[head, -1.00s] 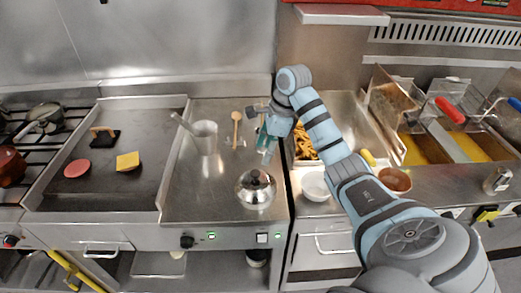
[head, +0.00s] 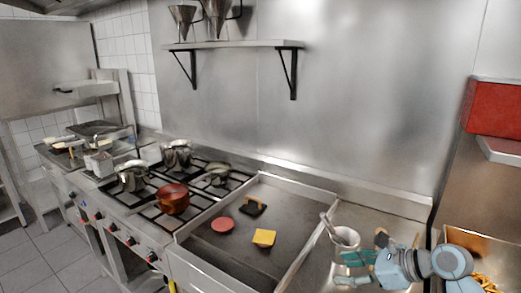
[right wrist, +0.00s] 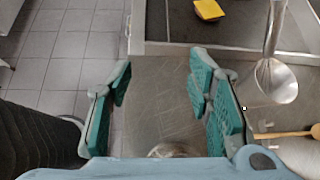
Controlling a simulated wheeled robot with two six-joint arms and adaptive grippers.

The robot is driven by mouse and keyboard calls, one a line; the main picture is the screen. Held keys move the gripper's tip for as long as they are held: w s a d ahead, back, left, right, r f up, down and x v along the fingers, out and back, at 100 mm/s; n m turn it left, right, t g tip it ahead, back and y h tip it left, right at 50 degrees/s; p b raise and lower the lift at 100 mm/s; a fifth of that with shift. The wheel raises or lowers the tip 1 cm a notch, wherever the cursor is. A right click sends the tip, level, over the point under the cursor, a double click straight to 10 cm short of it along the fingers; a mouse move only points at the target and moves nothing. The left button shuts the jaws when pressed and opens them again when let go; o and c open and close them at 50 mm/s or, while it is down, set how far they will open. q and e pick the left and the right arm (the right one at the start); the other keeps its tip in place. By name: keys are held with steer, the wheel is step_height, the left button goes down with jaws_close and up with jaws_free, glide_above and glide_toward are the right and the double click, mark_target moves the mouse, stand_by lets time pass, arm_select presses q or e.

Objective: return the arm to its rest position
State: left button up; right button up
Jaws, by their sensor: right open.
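My right arm comes in at the lower right of the head view, over the steel counter. Its gripper (head: 352,269) points left, beside the steel beaker (head: 345,240) and right of the griddle (head: 290,205). In the right wrist view the gripper's teal fingers (right wrist: 163,80) are spread apart with nothing between them, above the bare counter (right wrist: 160,115). The beaker (right wrist: 275,82) stands right of the fingers there, apart from them as far as I can tell. My left gripper is not in view.
A red pot (head: 173,198) stands on the burners. A wooden spoon (right wrist: 288,134) lies near the gripper. Fries (head: 487,284) are at the right edge.

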steer(key=s+a+r+m+t+y, duration=0.1)
steer(key=a+r+m+t+y, duration=0.45)
steer(key=r+m+t, duration=0.5)
steer(key=s+d+m+t+h, duration=0.2)
steer(key=d+m+t+h, duration=0.35)
steer(key=m+h, duration=0.75)
steer(key=s+d+f+m+g+h, duration=0.3)
steer(key=d+f+m+g, duration=0.1)
steer(key=f+m, duration=0.35)
steer(key=s+d+f+m+g+h, duration=0.35)
steer(key=f+m, duration=0.25)
steer(key=m, duration=0.3)
steer(key=s+a+f+m+g+y, duration=0.35)
steer(key=s+f+g, duration=0.25)
steer(key=s+f, duration=0.4)
steer(key=s+a+f+m+g+y, duration=0.25)
steer(key=s+a+f+g, duration=0.3)
steer(key=s+f, duration=0.4)
steer(key=s+d+f+g+h+b, duration=0.1)
steer(key=s+f, duration=0.1)
steer(key=f, duration=0.7)
steer(key=s+d+f+g+b, duration=0.1)
steer(key=s+d+f+b, duration=0.1)
steer(key=f, duration=0.8)
steer(key=s+f+g+b, duration=0.1)
steer(key=s+f, duration=1.2)
steer(key=f, duration=0.1)
steer(key=shift+s+d+f, duration=0.2)
steer(key=shift+f, duration=0.1)
